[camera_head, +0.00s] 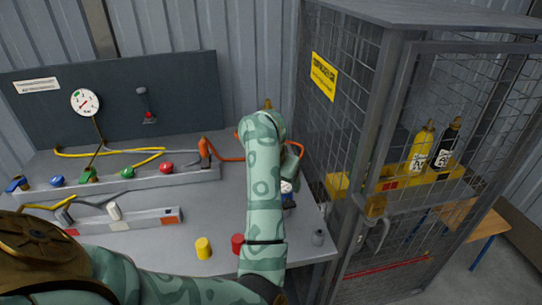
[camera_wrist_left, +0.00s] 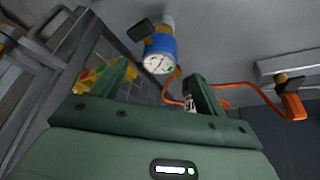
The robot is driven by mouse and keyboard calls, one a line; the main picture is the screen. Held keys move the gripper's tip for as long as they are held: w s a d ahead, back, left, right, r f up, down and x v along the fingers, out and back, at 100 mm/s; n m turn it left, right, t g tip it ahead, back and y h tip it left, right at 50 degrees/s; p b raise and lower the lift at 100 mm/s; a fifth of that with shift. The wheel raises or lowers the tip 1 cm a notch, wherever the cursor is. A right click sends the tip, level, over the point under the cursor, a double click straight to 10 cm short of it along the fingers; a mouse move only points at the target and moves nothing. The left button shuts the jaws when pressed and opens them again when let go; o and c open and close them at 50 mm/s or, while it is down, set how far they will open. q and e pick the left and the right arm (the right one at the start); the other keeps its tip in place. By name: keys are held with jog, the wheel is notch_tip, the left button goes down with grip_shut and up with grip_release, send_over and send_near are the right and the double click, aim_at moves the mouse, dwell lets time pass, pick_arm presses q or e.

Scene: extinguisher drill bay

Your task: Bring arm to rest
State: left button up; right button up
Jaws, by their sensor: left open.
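My left arm (camera_head: 265,190) comes in from the left over the bench and bends upward near the cage. In the head view its gripper is mostly hidden behind the arm. In the left wrist view my left gripper (camera_wrist_left: 163,80) is open, its two green fingers apart. A blue part with a white dial (camera_wrist_left: 158,64) shows beyond the gap between the fingers and does not appear gripped. My right gripper is in neither view.
A mesh cage (camera_head: 350,110) stands close to the right of my arm, holding a yellow cylinder (camera_head: 419,147) and a black cylinder (camera_head: 446,146). An orange hose (camera_head: 222,152) runs behind my arm. A yellow cap (camera_head: 203,248) and red cap (camera_head: 238,243) stand near the bench's front edge.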

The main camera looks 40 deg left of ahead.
pick_arm(q)
jog(key=p+v, duration=0.3)
jog(key=v, duration=0.5)
jog(key=shift+r+p, duration=0.25)
jog(key=shift+p, duration=0.05)
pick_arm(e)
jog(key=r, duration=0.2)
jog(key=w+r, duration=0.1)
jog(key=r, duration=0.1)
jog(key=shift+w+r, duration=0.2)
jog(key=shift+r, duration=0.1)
pick_arm(q)
jog(key=shift+s, duration=0.1)
